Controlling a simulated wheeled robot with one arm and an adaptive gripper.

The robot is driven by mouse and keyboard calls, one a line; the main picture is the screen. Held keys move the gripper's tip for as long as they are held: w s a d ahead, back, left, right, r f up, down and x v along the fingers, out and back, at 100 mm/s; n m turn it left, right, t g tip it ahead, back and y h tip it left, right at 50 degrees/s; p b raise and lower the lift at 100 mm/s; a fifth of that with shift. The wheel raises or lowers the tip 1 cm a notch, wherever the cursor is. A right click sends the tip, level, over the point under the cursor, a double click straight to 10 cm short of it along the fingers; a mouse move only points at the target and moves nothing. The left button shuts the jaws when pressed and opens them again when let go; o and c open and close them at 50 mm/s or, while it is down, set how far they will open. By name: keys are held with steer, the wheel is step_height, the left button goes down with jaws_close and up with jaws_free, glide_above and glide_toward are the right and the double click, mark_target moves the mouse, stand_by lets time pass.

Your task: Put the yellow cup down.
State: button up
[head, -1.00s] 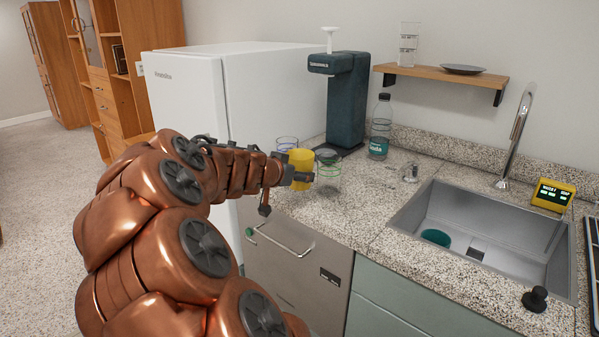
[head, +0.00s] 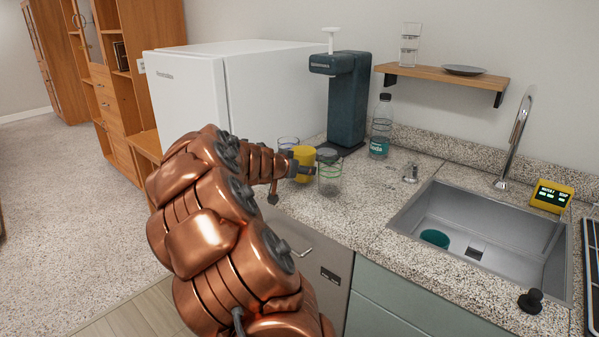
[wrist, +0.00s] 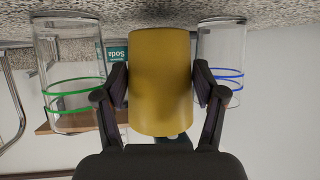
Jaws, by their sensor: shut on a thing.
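The yellow cup (head: 304,158) is at the left end of the granite counter, between a glass with green rings (head: 330,178) and a glass with blue rings (head: 288,144). My gripper (wrist: 160,85) is shut on the cup, one finger on each side. In the wrist view, which is upside down, the yellow cup (wrist: 160,60) looks upright, its base close to the counter top (wrist: 200,9). I cannot tell whether it touches. The green-ringed glass (wrist: 70,70) and the blue-ringed glass (wrist: 222,60) stand close on either side.
Behind the cup are a dark teal dispenser (head: 347,100) and a soda bottle (head: 381,128). A white fridge (head: 190,95) stands to the left. The sink (head: 430,210) holds a teal item (head: 435,238). Counter (head: 365,195) between glasses and sink is clear.

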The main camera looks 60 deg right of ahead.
steer(key=shift+f, duration=0.8)
steer(key=shift+f, duration=0.15)
steer(key=o, duration=1.2)
steer(key=shift+r, duration=0.25)
steer(key=shift+w+a+r, duration=0.1)
steer(key=shift+a, duration=0.25)
steer(key=b+v, duration=0.1)
steer(key=v, duration=1)
steer(key=shift+a, duration=0.15)
